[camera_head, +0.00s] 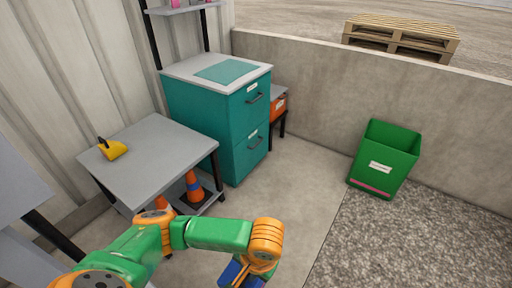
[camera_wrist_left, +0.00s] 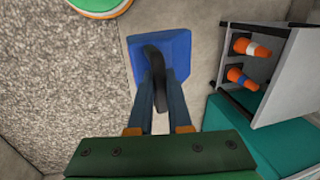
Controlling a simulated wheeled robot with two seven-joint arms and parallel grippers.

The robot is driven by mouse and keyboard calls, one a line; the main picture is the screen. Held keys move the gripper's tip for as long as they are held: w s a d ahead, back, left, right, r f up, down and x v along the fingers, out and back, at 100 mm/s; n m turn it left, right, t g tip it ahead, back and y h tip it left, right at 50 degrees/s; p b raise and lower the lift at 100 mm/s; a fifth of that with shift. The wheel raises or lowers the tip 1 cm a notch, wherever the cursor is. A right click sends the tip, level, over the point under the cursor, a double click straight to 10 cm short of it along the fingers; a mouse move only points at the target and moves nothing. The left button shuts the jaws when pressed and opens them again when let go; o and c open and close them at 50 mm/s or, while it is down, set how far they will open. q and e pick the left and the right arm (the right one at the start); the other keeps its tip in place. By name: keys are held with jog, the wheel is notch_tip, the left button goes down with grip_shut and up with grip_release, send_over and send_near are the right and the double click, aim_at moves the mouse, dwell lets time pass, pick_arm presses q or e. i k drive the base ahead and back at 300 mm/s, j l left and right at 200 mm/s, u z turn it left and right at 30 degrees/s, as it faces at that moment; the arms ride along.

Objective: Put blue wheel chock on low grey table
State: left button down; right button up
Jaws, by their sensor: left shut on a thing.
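The blue wheel chock (camera_wrist_left: 175,52) has a black handle (camera_wrist_left: 156,65) and hangs above the floor in my left gripper (camera_wrist_left: 158,95). The gripper's fingers are shut on the handle. In the head view the blue chock (camera_head: 230,273) shows at the bottom, partly hidden by my left gripper (camera_head: 243,268). The low grey table (camera_head: 160,150) stands left of it, with a yellow wheel chock (camera_head: 113,150) near its far left corner. The table's edge also shows at the right of the wrist view (camera_wrist_left: 275,80). My right gripper is not in view.
Orange cones (camera_head: 194,188) stand on the table's lower shelf. A teal drawer cabinet (camera_head: 215,125) stands behind the table. A green bin (camera_head: 385,160) is at the right by the concrete wall (camera_head: 320,95). Most of the grey top is clear.

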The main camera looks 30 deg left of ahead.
aim_at(180, 147)
jog(key=i+j+u, duration=0.25)
jog(key=i+u, duration=0.95)
jog(key=i+l+u, duration=0.25)
jog(key=i+u, duration=0.15)
jog(key=i, duration=0.15)
jog(key=i+j, duration=0.6)
jog(key=j, duration=0.2)
jog(key=j+z, duration=0.45)
jog(key=k+l, duration=0.05)
